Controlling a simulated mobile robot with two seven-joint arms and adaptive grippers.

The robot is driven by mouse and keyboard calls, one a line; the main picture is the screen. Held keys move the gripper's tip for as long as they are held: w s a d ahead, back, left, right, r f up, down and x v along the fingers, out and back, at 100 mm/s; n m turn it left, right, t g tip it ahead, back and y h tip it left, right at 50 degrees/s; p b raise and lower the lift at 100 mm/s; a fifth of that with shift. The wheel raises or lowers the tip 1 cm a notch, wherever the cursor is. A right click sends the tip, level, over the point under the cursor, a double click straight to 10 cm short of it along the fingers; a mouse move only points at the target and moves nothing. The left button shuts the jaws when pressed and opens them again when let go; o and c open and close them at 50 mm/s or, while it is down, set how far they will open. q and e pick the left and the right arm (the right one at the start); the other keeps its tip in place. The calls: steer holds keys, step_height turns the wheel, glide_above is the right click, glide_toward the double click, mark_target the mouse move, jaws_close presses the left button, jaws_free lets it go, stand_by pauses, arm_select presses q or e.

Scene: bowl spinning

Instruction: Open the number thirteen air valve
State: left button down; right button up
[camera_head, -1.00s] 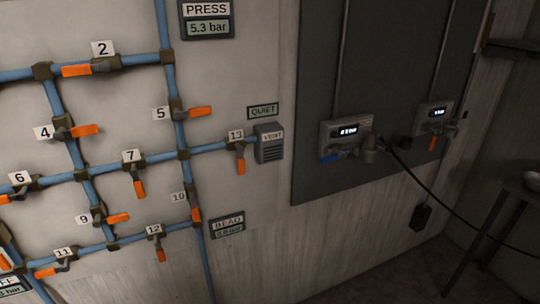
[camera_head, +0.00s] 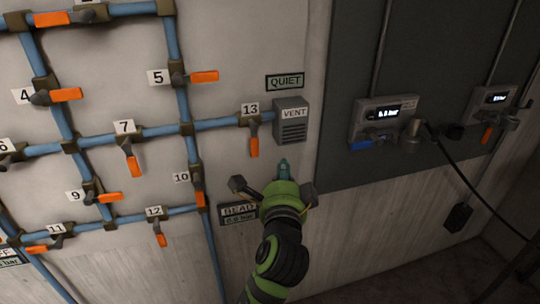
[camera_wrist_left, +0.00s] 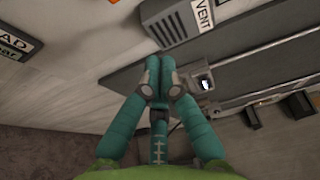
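The number thirteen valve has an orange handle (camera_head: 254,147) that hangs straight down, across its horizontal blue pipe. The label 13 (camera_head: 250,109) is just above it, and the grey VENT box (camera_head: 292,122) is to its right. My left gripper (camera_head: 283,165) points up below the VENT box, to the lower right of the handle and apart from it in the picture. In the left wrist view, its teal fingers (camera_wrist_left: 158,68) meet at the tips with nothing between them. The VENT box (camera_wrist_left: 175,22) shows beyond them. My right gripper is not in view.
Other orange-handled valves, such as number seven (camera_head: 133,166) and number ten (camera_head: 200,198), sit on the pipes to the left. A dark panel with a meter (camera_head: 387,120) and black cable is at the right.

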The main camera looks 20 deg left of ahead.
mark_target(284, 136)
arm_select(q)
steer(key=p+x, duration=0.2)
steer(key=x, duration=0.8)
steer(key=shift+r, duration=0.15)
steer(key=s+a+p, duration=0.2)
steer(key=a, duration=0.1)
steer(key=shift+s+a, duration=0.1)
steer(key=shift+s, duration=0.2)
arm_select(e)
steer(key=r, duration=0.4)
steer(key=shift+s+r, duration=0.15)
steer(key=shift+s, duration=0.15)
arm_select(q)
steer(key=shift+s+a+m+p, duration=0.15)
steer(key=shift+m+p, duration=0.25)
steer(key=shift+p, duration=0.2)
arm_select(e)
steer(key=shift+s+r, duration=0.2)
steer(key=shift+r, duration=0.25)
